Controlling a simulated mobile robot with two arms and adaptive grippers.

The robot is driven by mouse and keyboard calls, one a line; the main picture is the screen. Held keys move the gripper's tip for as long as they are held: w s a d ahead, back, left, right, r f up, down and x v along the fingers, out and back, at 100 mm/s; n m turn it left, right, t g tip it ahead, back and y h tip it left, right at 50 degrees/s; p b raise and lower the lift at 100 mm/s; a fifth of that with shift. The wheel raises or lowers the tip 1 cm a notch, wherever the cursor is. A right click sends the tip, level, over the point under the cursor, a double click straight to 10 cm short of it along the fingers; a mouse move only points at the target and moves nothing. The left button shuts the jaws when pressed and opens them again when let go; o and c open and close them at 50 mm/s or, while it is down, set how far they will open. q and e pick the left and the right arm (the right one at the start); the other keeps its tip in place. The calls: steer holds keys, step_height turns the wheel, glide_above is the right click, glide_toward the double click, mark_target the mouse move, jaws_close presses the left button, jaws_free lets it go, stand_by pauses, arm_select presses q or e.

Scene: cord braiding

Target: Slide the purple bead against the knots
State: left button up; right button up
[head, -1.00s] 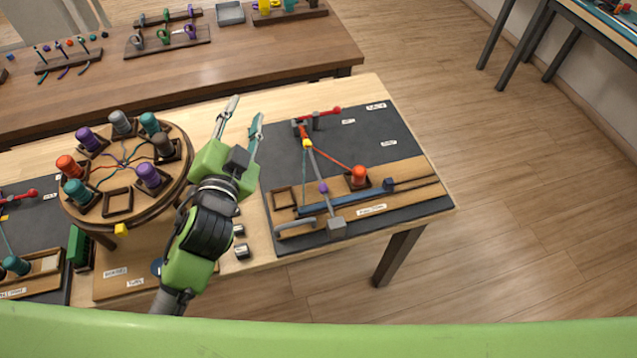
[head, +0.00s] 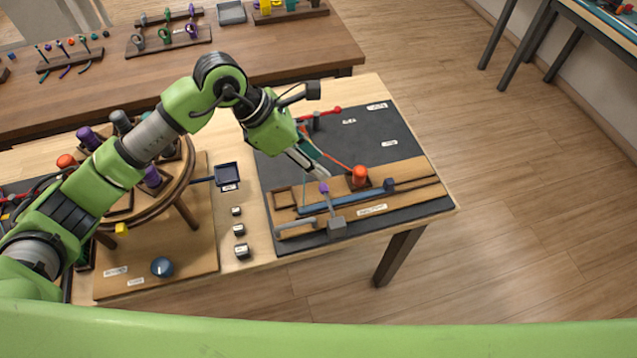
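The purple bead (head: 323,188) sits on a grey cord on the dark board at the right of the table. The cord runs down from it to a grey block (head: 337,226). My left gripper (head: 318,168) reaches in over the board, with its fingertips just above the bead in the picture. I cannot tell whether the fingertips touch the bead or the cord, or how far apart they are. The gripper hides the upper cord and the yellow piece where the cords meet. My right gripper is not in view.
An orange spool (head: 359,175) with a red cord stands right of the bead. A blue bar (head: 345,203) lies just below the bead. A round braiding stand (head: 170,202) with several spools is under my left arm. The board's upper right is mostly clear.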

mark_target(320, 187)
arm_select(q)
steer(key=w+a+f+y, duration=0.1)
steer(key=w+a+y, duration=0.1)
steer(key=a, duration=0.2)
steer(key=p+x, duration=0.2)
steer(key=x, duration=0.4)
steer(key=p+x, duration=0.2)
steer(key=x, duration=0.4)
steer(key=shift+s+f, duration=0.15)
steer(key=shift+f, duration=0.25)
steer(key=shift+d+f, duration=0.1)
steer(key=shift+f, duration=0.2)
jaws_close()
